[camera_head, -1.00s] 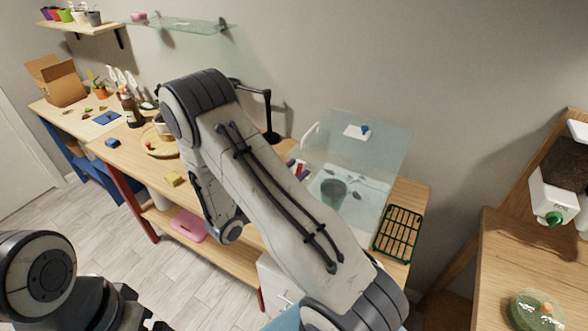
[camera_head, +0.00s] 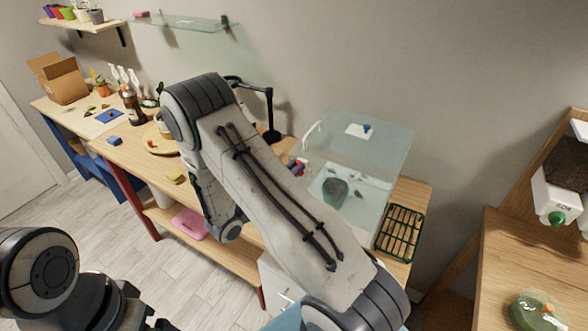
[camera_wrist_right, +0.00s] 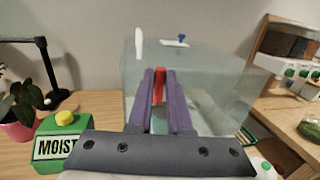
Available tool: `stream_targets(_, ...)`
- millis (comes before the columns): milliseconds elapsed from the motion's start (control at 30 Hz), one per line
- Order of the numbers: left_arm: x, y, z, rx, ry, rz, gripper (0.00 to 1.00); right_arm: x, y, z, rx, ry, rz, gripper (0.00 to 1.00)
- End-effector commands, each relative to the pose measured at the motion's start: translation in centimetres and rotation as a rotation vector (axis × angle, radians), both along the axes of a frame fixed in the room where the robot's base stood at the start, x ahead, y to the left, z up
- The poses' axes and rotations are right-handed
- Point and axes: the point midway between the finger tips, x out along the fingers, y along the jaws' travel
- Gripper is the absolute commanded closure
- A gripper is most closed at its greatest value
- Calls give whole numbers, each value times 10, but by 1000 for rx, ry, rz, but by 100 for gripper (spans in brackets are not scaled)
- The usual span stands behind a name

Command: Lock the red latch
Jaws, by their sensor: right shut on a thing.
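The red latch (camera_wrist_right: 159,86) stands upright at the front of a clear glass case (camera_head: 368,143), which also fills the middle of the right wrist view (camera_wrist_right: 205,62). My right gripper (camera_wrist_right: 160,76) has its two purple fingers on either side of the latch and is shut on it. In the head view the right gripper (camera_head: 296,168) shows small at the left side of the case, partly hidden behind my forearm. The latch's lower part is hidden behind the gripper.
A green slatted tray (camera_head: 399,232) lies right of the case. A black lamp (camera_head: 270,115) stands behind my right arm. A green moisture meter (camera_wrist_right: 62,137) and a potted plant (camera_wrist_right: 18,125) are left of the gripper. A wooden stand (camera_head: 490,225) is at the right.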

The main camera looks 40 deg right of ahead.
Motion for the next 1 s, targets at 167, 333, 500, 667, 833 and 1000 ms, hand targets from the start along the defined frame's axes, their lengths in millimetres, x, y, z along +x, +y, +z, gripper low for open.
stream_targets(167,0,0,0,0,0,0,0,0,1,0,-1,1,3,60)
stream_targets(333,0,0,0,0,0,0,0,0,0,0,-1,0,2,53)
stream_targets(500,0,0,-1,0,0,0,0,0,1,0,0,-1,2,53)
stream_targets(667,0,0,-9,0,0,1,0,-2,16,-3,-1,-2,6,53)
stream_targets(833,0,0,-25,0,0,2,0,-8,49,-7,1,-4,8,53)
stream_targets(1000,0,0,-36,0,0,1,0,-15,80,-7,2,-2,6,53)
